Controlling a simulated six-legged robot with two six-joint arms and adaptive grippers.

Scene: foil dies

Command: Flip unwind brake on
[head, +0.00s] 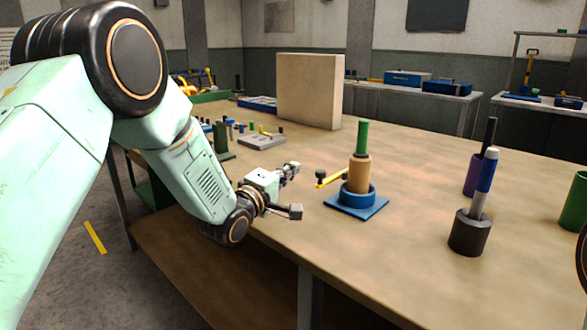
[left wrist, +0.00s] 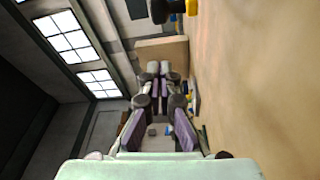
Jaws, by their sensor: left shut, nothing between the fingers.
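The unwind stand has a square blue base (head: 372,208) with a blue ring, an orange roll (head: 357,172) and a green spindle (head: 361,138). A yellow lever (head: 332,179) with a black knob (head: 320,175) sticks out from its left side, tilted slightly. The knob (left wrist: 158,11) and part of the yellow lever (left wrist: 176,6) also show at the top of the left wrist view. My left gripper (head: 292,168) is shut and empty, left of the knob and apart from it. In the left wrist view its fingertips (left wrist: 159,68) are together. My right gripper is out of view.
A black holder (head: 469,235) with a blue-handled tool (head: 487,170) stands to the right, near a purple cup (head: 473,175) and a green cup (head: 575,203). A beige panel (head: 309,91) stands behind. Small parts lie at the table's far left. The middle is clear.

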